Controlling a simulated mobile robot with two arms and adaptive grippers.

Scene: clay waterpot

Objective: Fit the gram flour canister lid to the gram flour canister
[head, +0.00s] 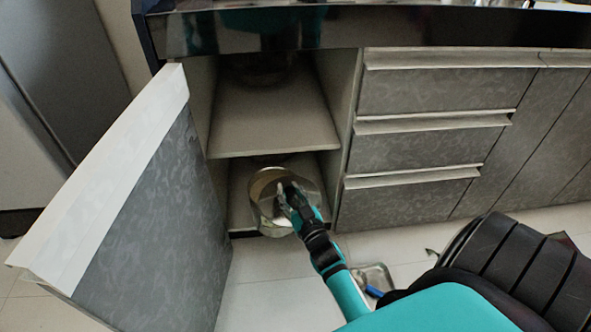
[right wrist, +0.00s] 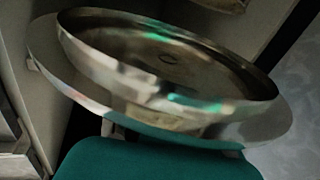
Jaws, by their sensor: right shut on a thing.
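My right gripper (head: 288,195) reaches into the lower compartment of the open cabinet and is shut on a shiny round metal piece, which looks like the canister lid. In the right wrist view the lid (right wrist: 170,85) is a wide, shallow metal ring with a flange, tilted, and it fills most of the picture. In the head view a round metal canister (head: 268,222) shows at the gripper, on the cabinet floor near the front edge. Lid and canister overlap there, and I cannot tell whether they touch. My left gripper is out of view.
The cabinet door (head: 150,215) stands open on the left. A shelf (head: 270,125) lies above the gripper, with a dark round object at its back. Drawers (head: 420,155) close off the right side. A small metal tray (head: 375,275) with something blue is on the floor.

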